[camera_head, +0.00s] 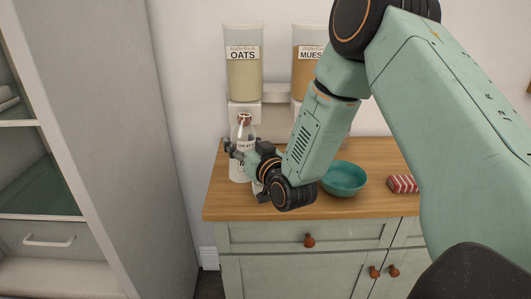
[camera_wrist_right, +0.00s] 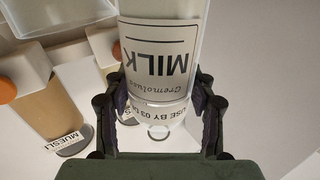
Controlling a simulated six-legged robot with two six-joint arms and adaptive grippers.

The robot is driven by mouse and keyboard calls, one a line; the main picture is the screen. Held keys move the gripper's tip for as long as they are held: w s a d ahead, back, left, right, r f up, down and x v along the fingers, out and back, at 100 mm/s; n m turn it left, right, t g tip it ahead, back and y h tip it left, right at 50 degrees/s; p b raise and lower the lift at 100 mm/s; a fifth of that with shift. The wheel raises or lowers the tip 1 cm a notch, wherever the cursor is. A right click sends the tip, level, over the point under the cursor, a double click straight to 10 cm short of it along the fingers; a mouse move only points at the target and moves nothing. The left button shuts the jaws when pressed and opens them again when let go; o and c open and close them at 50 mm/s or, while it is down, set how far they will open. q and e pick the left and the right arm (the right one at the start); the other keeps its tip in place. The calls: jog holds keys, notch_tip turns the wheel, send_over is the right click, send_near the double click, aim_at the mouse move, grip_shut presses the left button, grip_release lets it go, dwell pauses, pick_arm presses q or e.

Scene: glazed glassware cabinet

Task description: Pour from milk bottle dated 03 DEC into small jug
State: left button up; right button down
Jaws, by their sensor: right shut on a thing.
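The milk bottle (camera_head: 242,131) is clear-necked with a brown top and stands upright at the counter's left end. I cannot tell if its base touches the wood. In the right wrist view the bottle (camera_wrist_right: 158,45) appears inverted, its label reading "Cremoluxe MILK" and its tag (camera_wrist_right: 160,113) "USE BY 03 D", the rest cut off. My right gripper (camera_head: 243,152) is shut on the bottle, its fingers on either side near the tag. It also shows in the wrist view (camera_wrist_right: 160,105). I cannot make out the small jug; my arm hides part of the counter. My left gripper is out of view.
Oats (camera_head: 243,75) and muesli (camera_head: 307,78) dispensers hang on the wall behind. A teal bowl (camera_head: 344,179) and a red striped cloth (camera_head: 403,184) lie to the right on the wooden counter (camera_head: 300,208). The glazed cabinet (camera_head: 45,200) stands at left.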

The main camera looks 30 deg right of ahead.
aim_at(244, 125)
jog(key=shift+n, duration=0.6)
notch_tip(244, 125, up, 5)
jog(key=p, duration=0.3)
jog(key=shift+r+p, duration=0.4)
notch_tip(244, 125, up, 5)
jog(key=p, duration=0.3)
jog(key=shift+p, duration=0.4)
jog(key=shift+f, duration=0.1)
jog(key=shift+f, duration=0.2)
